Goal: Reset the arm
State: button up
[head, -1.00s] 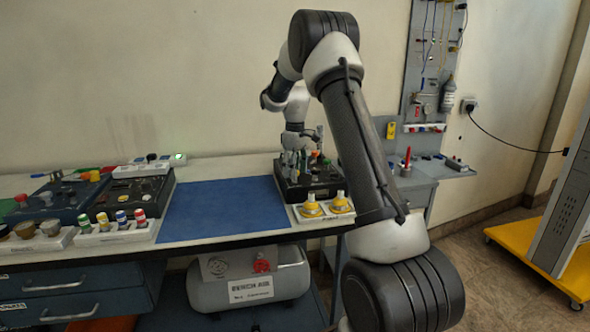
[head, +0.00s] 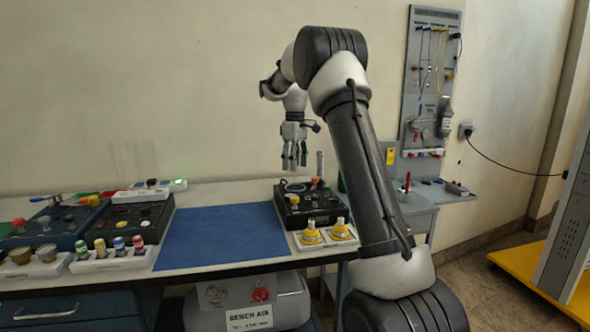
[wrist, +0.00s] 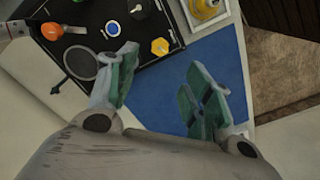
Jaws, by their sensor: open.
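My gripper (head: 294,156) hangs from my arm above the back of the bench, fingers pointing down, above and slightly left of a black trainer box (head: 312,208) with knobs. In the wrist view my gripper (wrist: 165,88) has its two green-padded fingers spread apart with nothing between them. The blue mat (wrist: 165,100) lies under the gap between the fingers.
Two yellow-based fittings (head: 325,235) sit on a white block at the bench's front right. The blue mat (head: 220,238) is bare. More panels and a row of coloured knobs (head: 120,246) stand at left. A tool board (head: 432,85) hangs at right.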

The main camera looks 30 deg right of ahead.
dwell(0.4)
jog(key=s+a+f+m, duration=0.1)
jog(key=s+f+m, duration=0.3)
jog(key=s, duration=0.1)
jog(key=s+a+r+t, duration=0.1)
jog(key=s+a+r, duration=0.1)
jog(key=s, duration=0.9)
jog(key=s+a+r+m+t, duration=0.1)
jog(key=s+a, duration=0.3)
jog(key=s, duration=0.8)
jog(key=s+a+r+m+t, duration=0.1)
jog(key=s+a+r+t, duration=0.1)
jog(key=s, duration=1)
jog(key=shift+s+a+r, duration=0.25)
jog(key=shift+a+r, duration=0.45)
jog(key=shift+a, duration=0.05)
